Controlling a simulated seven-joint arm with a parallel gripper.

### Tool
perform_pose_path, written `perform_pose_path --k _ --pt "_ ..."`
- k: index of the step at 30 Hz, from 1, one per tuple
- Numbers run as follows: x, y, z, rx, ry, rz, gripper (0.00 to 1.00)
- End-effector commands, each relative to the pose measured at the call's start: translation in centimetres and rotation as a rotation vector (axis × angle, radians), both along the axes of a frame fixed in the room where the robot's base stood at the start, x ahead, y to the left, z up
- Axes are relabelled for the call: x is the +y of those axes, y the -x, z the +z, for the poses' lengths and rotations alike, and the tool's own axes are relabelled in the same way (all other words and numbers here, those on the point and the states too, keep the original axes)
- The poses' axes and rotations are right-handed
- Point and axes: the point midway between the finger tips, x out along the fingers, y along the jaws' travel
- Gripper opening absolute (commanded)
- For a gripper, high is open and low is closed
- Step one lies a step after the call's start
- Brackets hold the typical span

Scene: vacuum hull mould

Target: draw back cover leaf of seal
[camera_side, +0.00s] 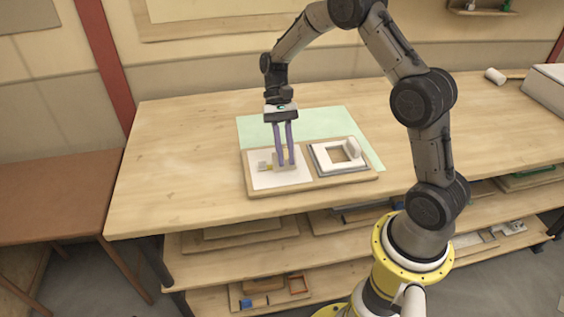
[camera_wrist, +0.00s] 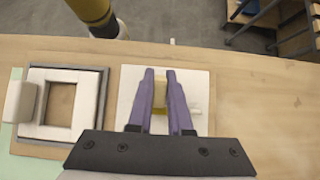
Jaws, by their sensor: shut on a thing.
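A white square sheet (camera_side: 285,182) lies on the left half of a shallow wooden board (camera_side: 310,187). My gripper (camera_side: 286,163) points down over it, its two purple fingers close together near the sheet. In the wrist view, my gripper (camera_wrist: 160,74) is shut on a small pale beige piece (camera_wrist: 160,92), with a yellow strip (camera_wrist: 159,109) just behind it. I cannot tell which piece is the cover leaf; the fingers partly hide this area.
On the board's right half is a grey-edged white frame (camera_wrist: 37,130) around a wooden opening. A pale green mat (camera_side: 315,120) lies behind and under the board. The table to the left is clear.

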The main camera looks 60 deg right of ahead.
Motion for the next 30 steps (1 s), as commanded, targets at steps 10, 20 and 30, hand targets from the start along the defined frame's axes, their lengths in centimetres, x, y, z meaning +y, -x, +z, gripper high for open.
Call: perform_pose_path --k 10,20,30 --pt "0.3 0.3 0.1 -0.049 0.048 0.001 0.00" --pt "0.8 0.8 -0.1 -0.139 0.139 0.000 0.00" --pt "1.1 1.1 -0.1 -0.179 0.180 0.003 0.00"
